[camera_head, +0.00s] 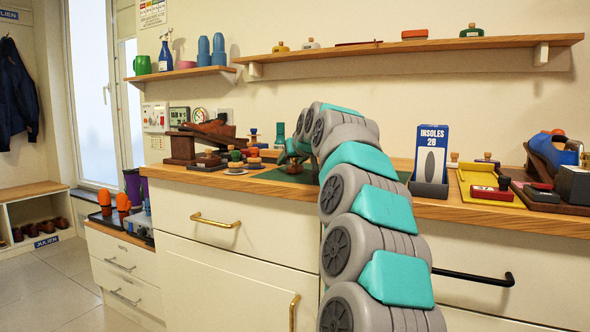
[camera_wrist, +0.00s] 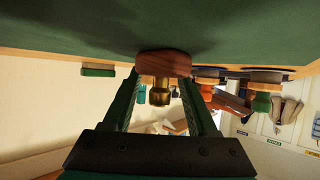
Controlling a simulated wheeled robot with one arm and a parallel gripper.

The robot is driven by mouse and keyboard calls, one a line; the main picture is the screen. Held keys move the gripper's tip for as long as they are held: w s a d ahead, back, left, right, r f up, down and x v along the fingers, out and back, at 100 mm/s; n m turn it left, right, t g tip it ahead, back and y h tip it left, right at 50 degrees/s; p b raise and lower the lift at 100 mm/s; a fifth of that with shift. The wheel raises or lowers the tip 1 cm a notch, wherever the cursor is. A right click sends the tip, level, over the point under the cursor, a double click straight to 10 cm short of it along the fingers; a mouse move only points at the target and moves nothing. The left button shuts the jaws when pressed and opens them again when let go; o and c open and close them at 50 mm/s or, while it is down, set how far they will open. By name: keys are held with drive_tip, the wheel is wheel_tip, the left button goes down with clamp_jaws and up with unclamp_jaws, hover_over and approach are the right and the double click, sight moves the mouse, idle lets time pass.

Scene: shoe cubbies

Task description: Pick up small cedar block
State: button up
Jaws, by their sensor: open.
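A small reddish-brown wooden block (camera_wrist: 163,62) with a brass knob (camera_wrist: 160,96) sits on the green mat (camera_wrist: 80,25) in the wrist view, which looks upside down. I take it for the small cedar block. My gripper (camera_wrist: 161,82) is open, with one finger on each side of the knob and the fingertips close to the block. I cannot tell whether they touch it. In the head view my gripper (camera_head: 296,160) is low over the green mat on the counter, and a brown piece (camera_head: 292,168) shows just below it, partly hidden by the arm.
Several knobbed pieces (camera_head: 236,158) and a wooden stand (camera_head: 182,148) are left of my gripper. An insoles box (camera_head: 431,150), a yellow tray (camera_head: 482,178) and a blue shoe (camera_head: 551,152) are to the right. Wall shelves (camera_head: 400,46) run above the counter.

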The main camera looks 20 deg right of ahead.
clamp_jaws()
idle(0.4)
